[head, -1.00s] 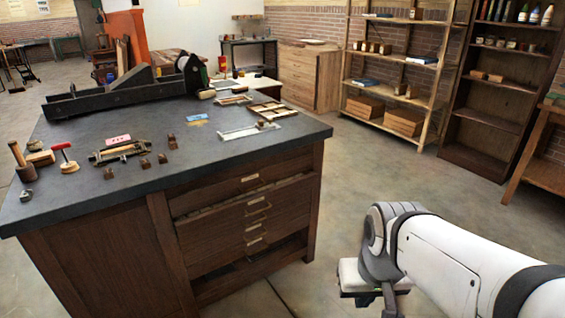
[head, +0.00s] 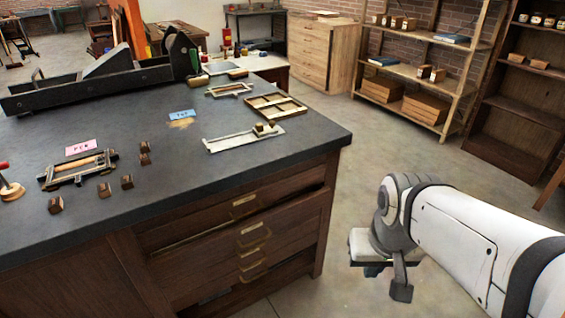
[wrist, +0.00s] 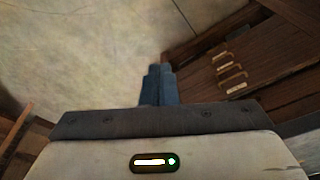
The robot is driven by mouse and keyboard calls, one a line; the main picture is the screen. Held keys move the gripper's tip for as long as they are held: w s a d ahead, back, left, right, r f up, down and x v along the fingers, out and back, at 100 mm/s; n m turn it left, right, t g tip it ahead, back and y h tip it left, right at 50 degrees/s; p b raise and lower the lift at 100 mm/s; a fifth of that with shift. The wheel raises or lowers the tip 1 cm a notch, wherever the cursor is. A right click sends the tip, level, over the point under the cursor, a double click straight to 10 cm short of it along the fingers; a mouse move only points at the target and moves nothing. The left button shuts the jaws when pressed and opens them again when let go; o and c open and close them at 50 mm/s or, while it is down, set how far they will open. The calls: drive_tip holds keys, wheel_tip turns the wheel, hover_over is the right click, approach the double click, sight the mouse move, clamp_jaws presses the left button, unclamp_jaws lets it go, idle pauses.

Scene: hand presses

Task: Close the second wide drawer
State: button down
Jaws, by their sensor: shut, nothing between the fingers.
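The dark wooden workbench has a stack of wide drawers with pale label plates and brass handles. The second wide drawer (head: 290,232) stands out from the front, with a dark gap above its upper edge. The top drawer (head: 185,228) looks flush. The drawers also show at the right of the wrist view, where handles run along the dark fronts (wrist: 258,62). My gripper (head: 373,270) hangs to the right of the bench, apart from the drawers. Its blue fingers (wrist: 158,85) are together and empty, pointing down over the floor. How far the drawer is out is hard to tell.
The dark benchtop (head: 235,165) holds a pink card (head: 80,147), a blue card (head: 181,114), small wooden blocks and frames. A large press (head: 100,85) stands at its back left. Shelves (head: 425,70) line the far wall. Bare floor (head: 365,165) lies right of the bench.

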drive_tip(key=shift+w, duration=0.1)
drive_tip(key=w+f+m+t+h+b, duration=0.1)
drive_tip(key=w+f+m+t+b, duration=0.25)
drive_tip(key=w+f, duration=0.45)
drive_tip(key=m+t+y+b, duration=0.4)
drive_tip(key=m+y+b, duration=0.2)
drive_tip(key=m+y, duration=0.2)
approach(273, 216)
drive_tip(key=b+x, duration=0.1)
drive_tip(key=x, duration=0.1)
drive_tip(key=b+x, duration=0.2)
drive_tip(key=x, duration=0.1)
drive_tip(key=shift+s+a+f, duration=0.1)
drive_tip(key=shift+s+f, duration=0.1)
drive_tip(key=shift+f, duration=0.1)
drive_tip(key=shift+w+a, duration=0.4)
drive_tip(key=shift+w, duration=0.25)
drive_tip(key=shift+r, duration=0.1)
